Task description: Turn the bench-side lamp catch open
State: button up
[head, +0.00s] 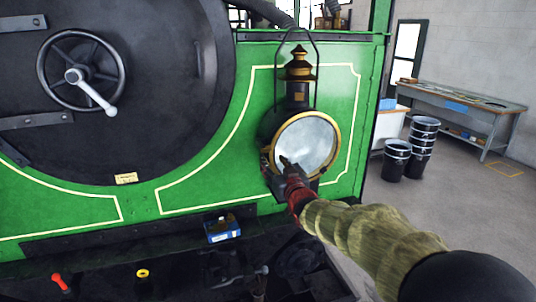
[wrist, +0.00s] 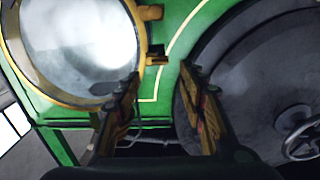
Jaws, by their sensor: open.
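The lamp (head: 297,95) is black with a brass-rimmed round glass and hangs on the green front. In the wrist view its glass (wrist: 80,40) fills the upper left. A small brass piece (wrist: 157,60), which looks like the catch, sticks out from the rim there; a second brass lug (wrist: 154,13) sits above it in that picture. My gripper (wrist: 161,74) is open and empty, its fingertips to either side of and just short of the lower brass piece. I cannot tell whether they touch it. In the head view my gripper (head: 287,164) covers the lower left of the glass.
The dark round door (head: 165,90) with its handwheel (head: 80,72) is left of the lamp. A blue box (head: 222,230) sits on the ledge below. Black buckets (head: 423,140) and a workbench (head: 455,100) stand at the right, with clear floor in front.

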aim_at(266, 152)
jog(key=x, duration=0.6)
jog(key=shift+w, duration=0.25)
jog(key=shift+c, duration=0.4)
grip_shut()
